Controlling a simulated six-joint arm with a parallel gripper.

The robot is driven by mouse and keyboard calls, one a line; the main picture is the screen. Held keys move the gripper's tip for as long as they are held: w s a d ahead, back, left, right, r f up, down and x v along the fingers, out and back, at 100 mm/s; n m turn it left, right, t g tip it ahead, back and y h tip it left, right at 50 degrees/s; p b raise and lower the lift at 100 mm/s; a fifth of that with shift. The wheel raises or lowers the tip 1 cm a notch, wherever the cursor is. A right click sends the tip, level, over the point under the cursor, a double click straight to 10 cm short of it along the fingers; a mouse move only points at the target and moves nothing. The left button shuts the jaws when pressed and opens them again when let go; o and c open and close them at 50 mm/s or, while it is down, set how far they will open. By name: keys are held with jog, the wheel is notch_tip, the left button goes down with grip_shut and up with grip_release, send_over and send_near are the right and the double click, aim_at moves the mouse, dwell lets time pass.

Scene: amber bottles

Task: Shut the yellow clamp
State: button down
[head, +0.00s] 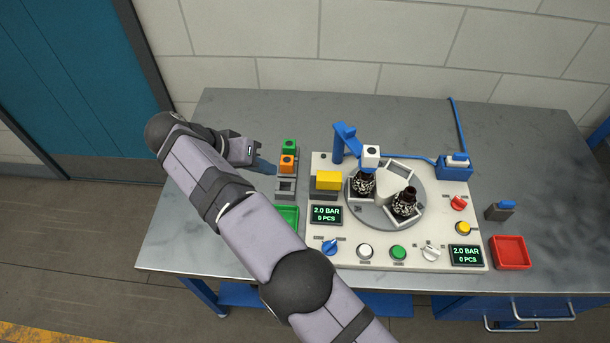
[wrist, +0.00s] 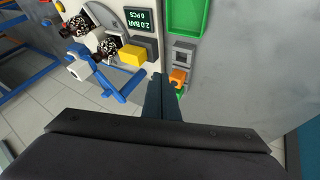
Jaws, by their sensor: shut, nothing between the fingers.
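The yellow clamp (head: 328,181) shows as a yellow block on a dark grey base, at the left of the white panel. In the wrist view the yellow block (wrist: 132,55) is left of my fingertips, with grey parts beside it. I cannot tell how far its jaws are apart. My gripper (head: 268,166) is shut and empty, left of the orange and green blocks and apart from the clamp. In the wrist view my shut fingers (wrist: 162,85) point toward the panel's edge.
A grey holder with an orange block (head: 287,164) and a green block (head: 289,146) stands between my gripper and the panel. A blue post (head: 341,143) rises behind the turntable (head: 390,222), which holds dark bottles. A green tray (head: 288,216) and red tray (head: 510,252) flank the panel.

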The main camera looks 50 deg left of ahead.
aim_at(322, 179)
jog(key=p+x, duration=0.1)
jog(key=x, duration=0.4)
jog(key=p+x, duration=0.1)
jog(key=x, duration=0.4)
jog(key=shift+w+d+r+p, duration=0.2)
jog(key=shift+w+r+p, duration=0.05)
jog(key=shift+p, duration=0.05)
jog(key=shift+w+d+f+p, duration=0.15)
jog(key=shift+w+d+p, duration=0.75)
jog(key=shift+w+d, duration=0.3)
jog(key=shift+w+d+b, duration=0.75)
jog(key=shift+w+d, duration=0.55)
jog(key=shift+d, duration=0.05)
jog(key=shift+f, duration=0.1)
